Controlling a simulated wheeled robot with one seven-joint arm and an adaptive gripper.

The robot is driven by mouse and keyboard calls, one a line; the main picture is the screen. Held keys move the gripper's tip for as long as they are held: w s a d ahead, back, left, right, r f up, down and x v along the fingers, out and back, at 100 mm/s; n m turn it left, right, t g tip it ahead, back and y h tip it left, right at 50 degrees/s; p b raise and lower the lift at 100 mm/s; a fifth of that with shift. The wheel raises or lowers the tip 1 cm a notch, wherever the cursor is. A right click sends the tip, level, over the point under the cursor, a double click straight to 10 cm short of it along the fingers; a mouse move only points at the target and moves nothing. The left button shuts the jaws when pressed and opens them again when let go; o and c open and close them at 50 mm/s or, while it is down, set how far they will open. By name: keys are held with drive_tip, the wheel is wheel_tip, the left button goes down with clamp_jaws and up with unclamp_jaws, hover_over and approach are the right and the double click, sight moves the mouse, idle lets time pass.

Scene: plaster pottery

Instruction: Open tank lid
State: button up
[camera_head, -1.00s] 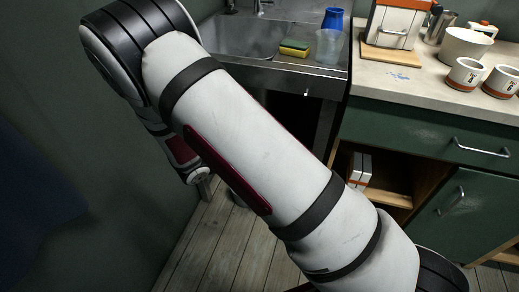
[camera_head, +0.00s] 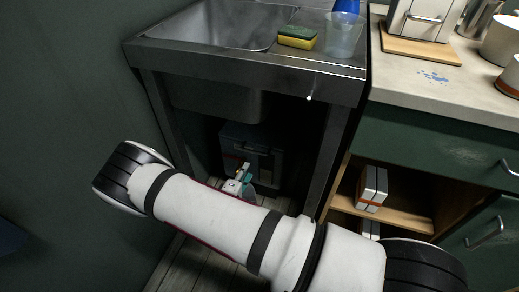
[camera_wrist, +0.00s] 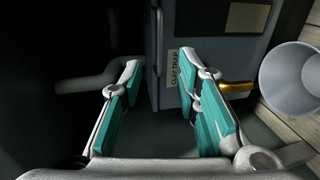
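The tank is a dark grey box (camera_head: 237,133) on the floor under the sink, with a bar-like handle (camera_head: 258,149) near its top. In the wrist view its side (camera_wrist: 200,45) carries a "CLAY TRAP" label (camera_wrist: 173,67), and a thin bar (camera_wrist: 157,40) runs along its left edge. The lid looks closed, though darkness hides much of it. My gripper (camera_head: 243,184) is in front of the tank. In the wrist view my gripper (camera_wrist: 168,78) is open, with teal pads apart and nothing held between them. Contact with the tank cannot be told.
A metal sink (camera_head: 330,80) stands above the tank, its legs on both sides. A brass pipe end (camera_wrist: 238,87) sits by the right finger. A pale round object (camera_wrist: 285,85) is at right. A shelf cabinet (camera_head: 400,217) stands right of the sink.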

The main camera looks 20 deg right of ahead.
sight(257, 153)
drive_tip(key=b+x, duration=0.4)
drive_tip(key=x, duration=0.9)
drive_tip(key=shift+w+d, duration=0.15)
clamp_jaws()
